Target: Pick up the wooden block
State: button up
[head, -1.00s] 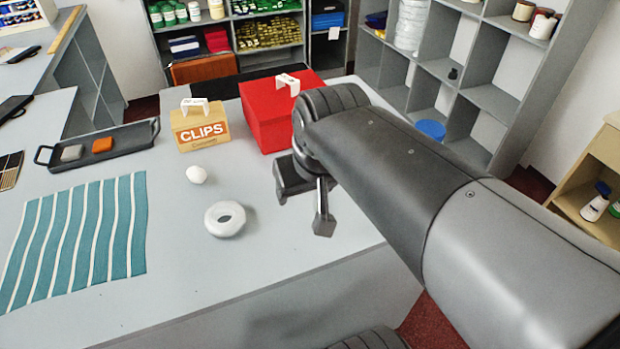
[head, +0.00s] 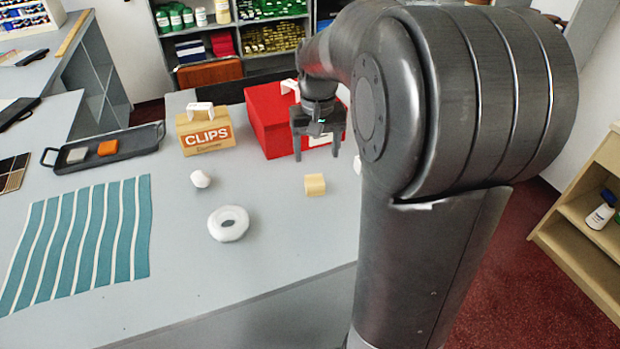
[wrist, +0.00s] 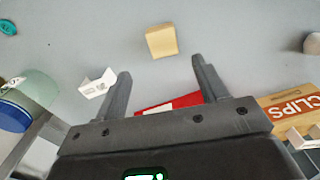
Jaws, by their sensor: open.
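The wooden block (head: 315,185) is a small pale tan block on the grey counter, to the right of the white ring. It also shows in the wrist view (wrist: 161,41), top centre, with clear counter around it. My gripper (head: 317,150) is open and empty, with its fingers pointing down. In the head view it appears just above the block, in front of the red box. In the wrist view my gripper (wrist: 161,68) has its two fingers spread on either side of the block's line. The block lies beyond the fingertips, apart from them.
The white ring (head: 228,223) and a small white object (head: 200,179) lie left of the block. Behind stand the CLIPS box (head: 190,142) and the red box (head: 268,120). A white folded piece (wrist: 97,84) and a blue-lidded container (wrist: 14,115) show in the wrist view.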

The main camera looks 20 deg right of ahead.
aim_at(315, 180)
jog(key=f, duration=0.9)
jog(key=shift+a+f, duration=0.25)
jog(key=shift+f, duration=0.15)
jog(key=shift+c, duration=0.6)
jog(key=c, duration=0.9)
jog(key=shift+r, duration=0.1)
jog(key=shift+c, duration=0.2)
